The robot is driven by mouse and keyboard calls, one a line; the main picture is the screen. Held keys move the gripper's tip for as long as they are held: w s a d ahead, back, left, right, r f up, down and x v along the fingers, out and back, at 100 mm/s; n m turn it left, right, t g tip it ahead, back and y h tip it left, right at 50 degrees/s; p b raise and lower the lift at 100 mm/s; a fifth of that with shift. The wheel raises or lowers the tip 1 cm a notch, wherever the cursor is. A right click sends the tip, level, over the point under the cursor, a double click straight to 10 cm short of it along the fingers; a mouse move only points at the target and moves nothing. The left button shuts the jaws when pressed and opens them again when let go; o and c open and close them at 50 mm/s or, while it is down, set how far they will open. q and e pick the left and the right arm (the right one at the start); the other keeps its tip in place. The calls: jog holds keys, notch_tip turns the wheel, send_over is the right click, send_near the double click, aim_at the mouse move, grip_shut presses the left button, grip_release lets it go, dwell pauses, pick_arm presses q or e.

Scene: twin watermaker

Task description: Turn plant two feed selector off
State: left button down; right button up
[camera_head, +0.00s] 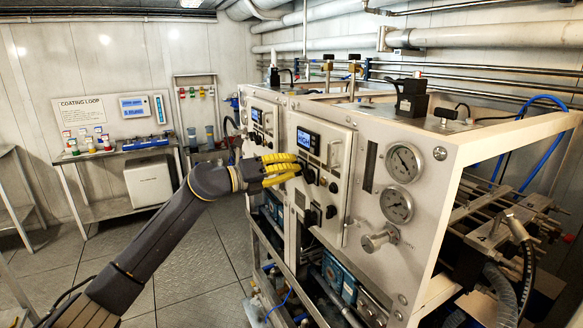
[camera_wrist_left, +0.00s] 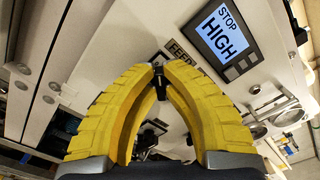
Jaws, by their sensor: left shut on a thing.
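My left gripper (camera_head: 296,168) reaches in from the left to the nearer control panel (camera_head: 325,160) of the white machine, just below its lit display (camera_head: 308,140). In the left wrist view, the yellow fingers of the left gripper (camera_wrist_left: 158,72) are closed together on a small black selector knob (camera_wrist_left: 160,84), beside a label reading "FEED" (camera_wrist_left: 182,52) that is partly hidden. The display in that view (camera_wrist_left: 222,35) reads "STOP HIGH". The fingers hide most of the knob, so I cannot tell its setting. My right gripper is not in view.
Other black knobs (camera_head: 331,212) sit close by on the same panel. A farther panel with its own display (camera_head: 256,115) is behind. Round gauges (camera_head: 397,207) are at the right. A shelf with bottles (camera_head: 90,150) stands at the left wall. The floor (camera_head: 190,260) at the left is open.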

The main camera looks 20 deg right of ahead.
pick_arm(q)
jog(key=shift+n, duration=1.1)
jog(key=c, duration=1.5)
grip_release()
jog(key=v, duration=1.2)
jog(key=shift+w, duration=0.1)
